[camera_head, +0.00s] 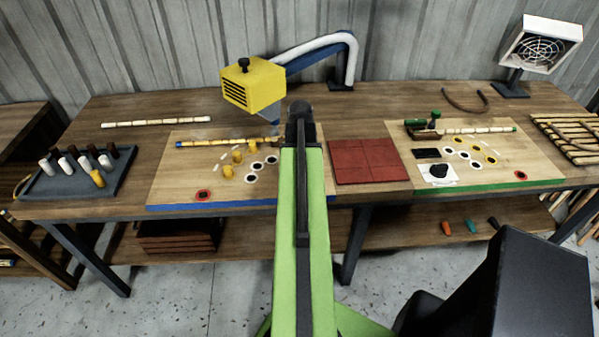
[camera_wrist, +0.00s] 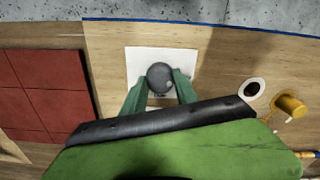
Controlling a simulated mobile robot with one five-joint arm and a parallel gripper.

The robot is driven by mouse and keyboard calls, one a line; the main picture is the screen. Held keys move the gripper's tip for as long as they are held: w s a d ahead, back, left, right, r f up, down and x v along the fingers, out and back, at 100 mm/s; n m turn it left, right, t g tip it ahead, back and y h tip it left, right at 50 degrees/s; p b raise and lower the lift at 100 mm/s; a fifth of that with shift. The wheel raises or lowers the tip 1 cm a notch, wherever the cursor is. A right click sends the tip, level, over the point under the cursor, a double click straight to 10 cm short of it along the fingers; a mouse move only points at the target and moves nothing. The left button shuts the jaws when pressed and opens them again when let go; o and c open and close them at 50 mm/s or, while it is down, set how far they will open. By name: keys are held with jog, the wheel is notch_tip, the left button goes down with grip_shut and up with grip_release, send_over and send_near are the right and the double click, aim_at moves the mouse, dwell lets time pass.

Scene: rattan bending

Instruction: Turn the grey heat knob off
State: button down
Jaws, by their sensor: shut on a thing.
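In the wrist view the grey heat knob (camera_wrist: 160,77) is a round grey cap on a white square plate (camera_wrist: 137,60), set on a wooden board with a blue edge. My gripper (camera_wrist: 160,84) has its two green fingers on either side of the knob, shut on it. A small mark shows on the plate beside the knob, too small to read. In the head view my green arm hides the knob and the fingers.
Near the knob are a white ring with a dark centre (camera_wrist: 251,88) and a yellow peg (camera_wrist: 290,106). Red tiles (camera_head: 369,161) lie between the boards. A yellow heater box (camera_head: 254,84) hangs above the left board. The right board has a black knob (camera_head: 439,172).

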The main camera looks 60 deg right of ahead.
jog(key=shift+s, duration=0.2)
jog(key=c, duration=1)
grip_release()
jog(key=shift+o, duration=0.3)
jog(key=shift+w, duration=0.1)
jog(key=shift+r, duration=0.1)
notch_tip(320, 180, up, 17)
jog(key=p, duration=1.7)
jog(key=shift+r, duration=0.1)
